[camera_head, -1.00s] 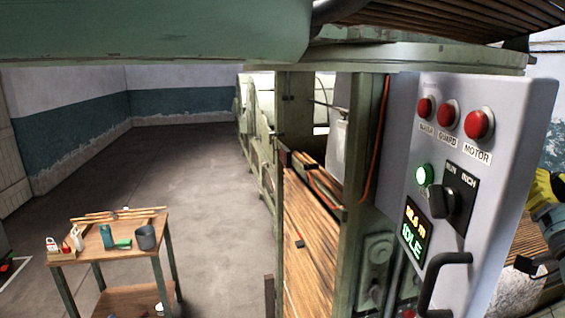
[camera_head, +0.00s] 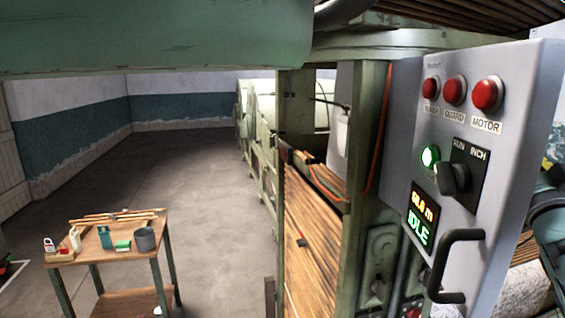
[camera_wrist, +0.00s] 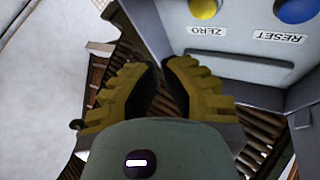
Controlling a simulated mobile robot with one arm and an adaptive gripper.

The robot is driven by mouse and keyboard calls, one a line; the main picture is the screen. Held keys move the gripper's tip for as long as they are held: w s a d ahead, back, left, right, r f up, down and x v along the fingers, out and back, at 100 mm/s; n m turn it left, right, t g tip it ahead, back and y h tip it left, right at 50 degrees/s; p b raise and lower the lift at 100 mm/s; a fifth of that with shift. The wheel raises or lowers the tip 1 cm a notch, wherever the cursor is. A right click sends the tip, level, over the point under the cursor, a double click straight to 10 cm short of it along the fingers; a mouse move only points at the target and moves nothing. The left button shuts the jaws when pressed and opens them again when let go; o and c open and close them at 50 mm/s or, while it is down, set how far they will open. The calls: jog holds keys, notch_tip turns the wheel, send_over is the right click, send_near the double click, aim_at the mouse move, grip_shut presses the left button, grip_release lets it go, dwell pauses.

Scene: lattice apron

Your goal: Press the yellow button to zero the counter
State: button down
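The yellow button (camera_wrist: 205,8) is at the top edge of the wrist view, partly cut off, above an upside-down ZERO label. My gripper (camera_wrist: 161,66) has yellow ridged fingers. Its fingertips are close together with a narrow dark gap, below the button in the picture and apart from it. I see nothing held. In the head view, a control panel (camera_head: 510,130) has a counter display (camera_head: 422,218) that seems to read 60.8 m, with IDLE below. The yellow button is hidden there; only a bit of yellow gripper shows behind the panel's right edge.
A blue button (camera_wrist: 297,9) labelled RESET sits beside the yellow one. The panel bears three red lamps, a lit green lamp (camera_head: 430,156), a black selector knob (camera_head: 454,179) and a black handle (camera_head: 455,265). A small table (camera_head: 120,240) stands on open floor at left.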

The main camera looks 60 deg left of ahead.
jog(key=a+b, duration=0.1)
jog(key=a, duration=0.1)
jog(key=w+a+b, duration=0.1)
jog(key=a, duration=0.1)
jog(key=shift+w+a, duration=0.15)
jog(key=shift+w, duration=0.05)
jog(key=c, duration=1.7)
grip_release()
jog(key=shift+w+a, duration=0.1)
grip_shut()
jog(key=shift+a+b, duration=0.3)
jog(key=shift+w+a, duration=0.25)
jog(key=shift+a, duration=0.25)
jog(key=shift+d, duration=0.1)
jog(key=shift+s+d, duration=0.3)
jog(key=shift+d, duration=0.6)
